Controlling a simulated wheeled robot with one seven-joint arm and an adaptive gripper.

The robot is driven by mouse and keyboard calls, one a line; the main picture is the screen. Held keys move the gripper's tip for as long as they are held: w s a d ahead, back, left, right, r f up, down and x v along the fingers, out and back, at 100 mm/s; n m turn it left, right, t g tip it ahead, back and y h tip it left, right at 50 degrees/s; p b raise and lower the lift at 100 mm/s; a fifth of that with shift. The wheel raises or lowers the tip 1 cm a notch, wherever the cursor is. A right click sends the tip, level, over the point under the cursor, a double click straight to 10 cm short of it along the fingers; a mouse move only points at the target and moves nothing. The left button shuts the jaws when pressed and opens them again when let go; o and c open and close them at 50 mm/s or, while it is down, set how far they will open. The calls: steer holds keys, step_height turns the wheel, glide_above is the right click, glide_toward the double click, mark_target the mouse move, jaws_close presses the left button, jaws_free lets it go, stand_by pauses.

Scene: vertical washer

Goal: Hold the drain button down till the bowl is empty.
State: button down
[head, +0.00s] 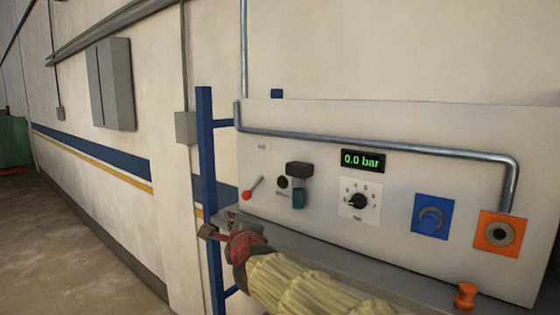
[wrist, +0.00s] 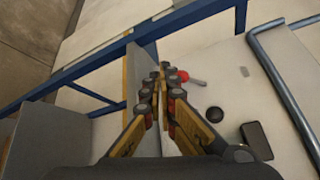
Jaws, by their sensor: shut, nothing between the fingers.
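The panel's dark block (head: 299,169) has a small teal bowl (head: 299,198) under it; its fill level is too small to read. I cannot make out a drain button for certain; a round black knob (head: 282,182) sits left of the block, and it also shows in the wrist view (wrist: 214,114). My gripper (head: 207,232) is shut and empty, in front of the panel's lower left corner, below and left of the bowl. In the wrist view the closed fingertips (wrist: 160,74) appear beside the lever's red ball (wrist: 182,75); contact cannot be told.
A red-tipped lever (head: 247,194) is at the panel's left. A display (head: 363,161) reads 0.0 bar above a dial (head: 358,200). A blue plate (head: 432,216) and an orange plate (head: 497,234) are to the right. A blue frame post (head: 207,150) stands left of the panel.

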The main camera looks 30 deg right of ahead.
mark_target(281, 183)
steer(key=w+d+r+m+h+p, duration=0.2)
steer(key=d+r+m+h+p, duration=0.1)
steer(key=d+r+m, duration=0.2)
steer(key=shift+d+r+m+h, duration=0.25)
steer(key=shift+d+m+h, duration=0.1)
steer(key=shift+m, duration=0.15)
steer(key=shift+w+d, duration=0.1)
steer(key=w+d+b, duration=0.3)
steer(key=d+b, duration=0.1)
steer(key=d, duration=0.4)
steer(key=shift+d+b, duration=0.15)
steer(key=shift+b, duration=0.2)
stand_by(0.9)
steer(key=shift+w+d, duration=0.1)
steer(key=shift+d, duration=0.2)
steer(key=shift+w+d+b, duration=0.2)
steer(key=shift+d+b, duration=0.3)
steer(key=shift+b, duration=0.1)
stand_by(3.9)
